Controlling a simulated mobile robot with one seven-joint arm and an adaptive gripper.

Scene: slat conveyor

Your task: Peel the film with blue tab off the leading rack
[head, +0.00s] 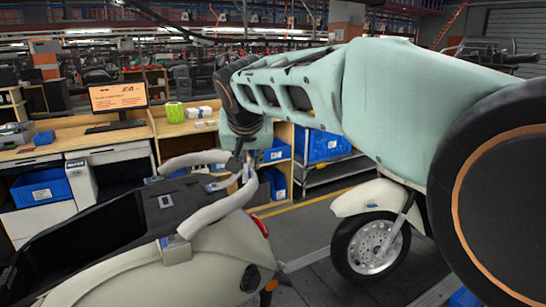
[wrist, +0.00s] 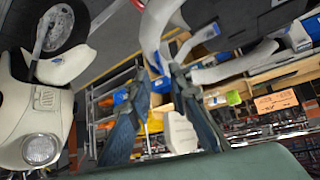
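The leading scooter (head: 215,255) has a rear rack (head: 190,218) whose tubes are wrapped in whitish film. The wrapped rack also shows in the wrist view (wrist: 232,70). Small blue spots show on the rack, one near its far tube (head: 179,173) and one in the wrist view (wrist: 207,33); I cannot tell which is the tab. My gripper (head: 242,165) is at the rack's right end, pointing down. In the wrist view its fingertips (wrist: 158,72) stand apart, with the end of a wrapped tube at or just beyond the gap. Contact is unclear.
A second cream scooter, with front wheel (head: 372,243), stands at right behind my arm. Behind the rack are a wooden workbench (head: 135,135), a monitor (head: 118,97), a green container (head: 175,112) and blue bins (head: 322,146).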

